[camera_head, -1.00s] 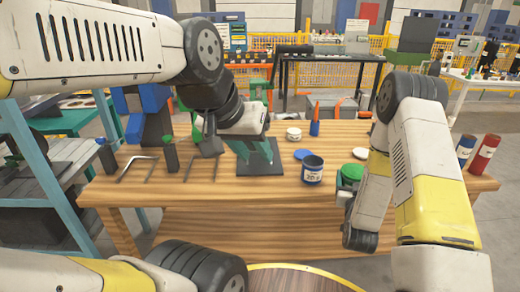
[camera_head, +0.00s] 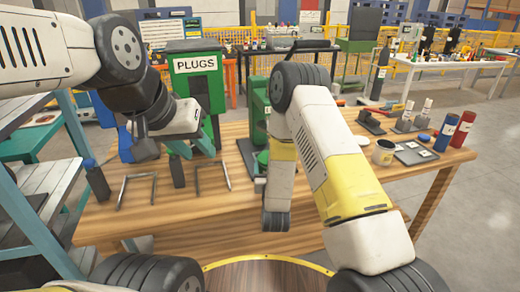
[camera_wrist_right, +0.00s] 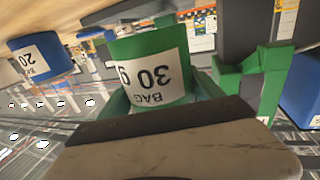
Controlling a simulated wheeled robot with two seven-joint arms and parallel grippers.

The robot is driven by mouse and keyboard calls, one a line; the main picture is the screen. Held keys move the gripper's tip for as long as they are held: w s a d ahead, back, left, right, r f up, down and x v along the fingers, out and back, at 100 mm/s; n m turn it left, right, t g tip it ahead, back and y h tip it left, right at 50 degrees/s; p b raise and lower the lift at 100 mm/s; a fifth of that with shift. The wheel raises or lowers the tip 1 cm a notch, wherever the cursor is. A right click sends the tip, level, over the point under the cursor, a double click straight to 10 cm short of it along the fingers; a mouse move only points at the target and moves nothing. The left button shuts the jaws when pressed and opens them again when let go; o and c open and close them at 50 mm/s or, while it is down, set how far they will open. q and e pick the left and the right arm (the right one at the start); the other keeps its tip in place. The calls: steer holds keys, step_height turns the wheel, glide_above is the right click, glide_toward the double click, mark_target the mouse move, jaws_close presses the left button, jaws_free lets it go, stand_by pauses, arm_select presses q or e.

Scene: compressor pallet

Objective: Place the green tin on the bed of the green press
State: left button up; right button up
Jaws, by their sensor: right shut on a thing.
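The green tin (camera_wrist_right: 158,72), labelled BAG 30 g, is between the fingers of my right gripper (camera_wrist_right: 160,98), which is shut on it; the label looks upside down in the right wrist view. In the head view only a bit of green, likely the tin (camera_head: 263,158), shows beside my right forearm, which hides that gripper. The green press (camera_head: 258,108) stands behind it, partly covered by my right arm. Its dark bed (camera_head: 246,155) shows only at the left; the tin's height over it I cannot tell. My left gripper (camera_head: 191,146) is open and empty, left of the press.
A green PLUGS box (camera_head: 196,85) stands behind my left gripper. Metal brackets (camera_head: 137,188) lie at the table's left. A blue tin (camera_wrist_right: 40,58) shows in the right wrist view.

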steer(key=shift+w+a+f, duration=0.15)
steer(key=shift+w+f, duration=0.1)
steer(key=shift+w, duration=2.7)
steer(key=shift+w+a+f, duration=0.2)
steer(key=shift+w, duration=2.8)
steer(key=shift+w+a+f, duration=0.15)
steer(key=shift+w+f, duration=0.1)
steer(key=shift+w, duration=2.7)
steer(key=shift+f, duration=0.25)
steer(key=shift+s+f, duration=0.1)
steer(key=shift+f, duration=0.3)
